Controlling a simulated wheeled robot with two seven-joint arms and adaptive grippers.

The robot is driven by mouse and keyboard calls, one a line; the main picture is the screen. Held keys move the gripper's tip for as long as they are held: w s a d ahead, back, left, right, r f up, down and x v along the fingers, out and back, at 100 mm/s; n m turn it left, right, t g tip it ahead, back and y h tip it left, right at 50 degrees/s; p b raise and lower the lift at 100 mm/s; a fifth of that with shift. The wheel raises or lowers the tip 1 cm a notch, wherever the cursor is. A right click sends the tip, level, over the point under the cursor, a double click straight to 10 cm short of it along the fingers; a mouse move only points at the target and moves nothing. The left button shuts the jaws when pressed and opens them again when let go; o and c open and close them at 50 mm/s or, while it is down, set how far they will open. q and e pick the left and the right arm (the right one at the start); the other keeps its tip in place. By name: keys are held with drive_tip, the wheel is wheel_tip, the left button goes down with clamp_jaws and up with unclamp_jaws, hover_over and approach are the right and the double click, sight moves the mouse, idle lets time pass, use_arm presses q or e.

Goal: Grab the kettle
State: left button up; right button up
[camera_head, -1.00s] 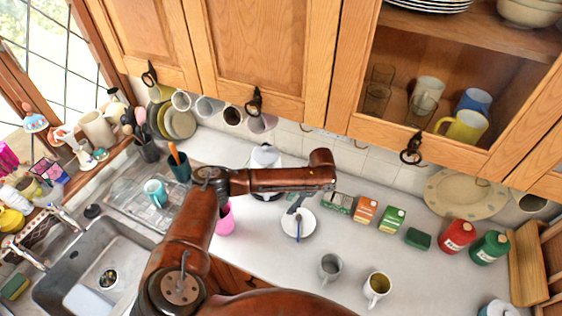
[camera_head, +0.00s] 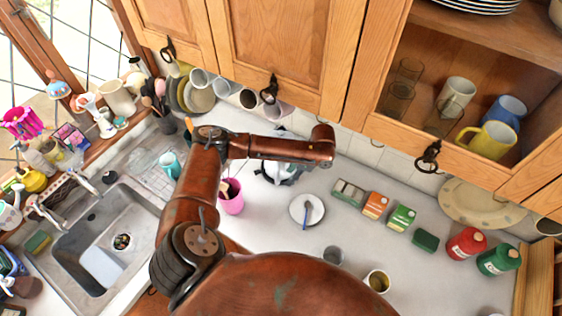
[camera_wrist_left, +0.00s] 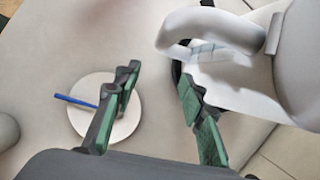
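The kettle is white, with a loop handle (camera_wrist_left: 215,28) and a rounded body (camera_wrist_left: 303,65) at the upper right of the left wrist view. In the head view the kettle (camera_head: 283,171) stands on the counter near the wall, partly covered by my left arm. My left gripper (camera_wrist_left: 157,72) is open, its green-padded fingers apart with nothing between them. Its right finger is close to the handle; I cannot tell whether they touch. My right gripper is not in view.
A white plate (camera_head: 314,217) with a blue-handled utensil lies right of the kettle, and a pink cup (camera_head: 231,203) stands left of it. Cabinets hang above; the sink is left.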

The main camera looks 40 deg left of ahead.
sight(278, 176)
use_arm(q)
drive_tip(key=s+a+p, duration=0.1)
drive_tip(key=a, duration=0.1)
drive_tip(key=s+a, duration=0.2)
drive_tip(key=shift+f+p, duration=0.15)
drive_tip(key=shift+p, duration=0.25)
drive_tip(key=shift+w+a+f, duration=0.1)
drive_tip(key=shift+f, duration=0.15)
drive_tip(key=shift+c, duration=1.2)
clamp_jaws()
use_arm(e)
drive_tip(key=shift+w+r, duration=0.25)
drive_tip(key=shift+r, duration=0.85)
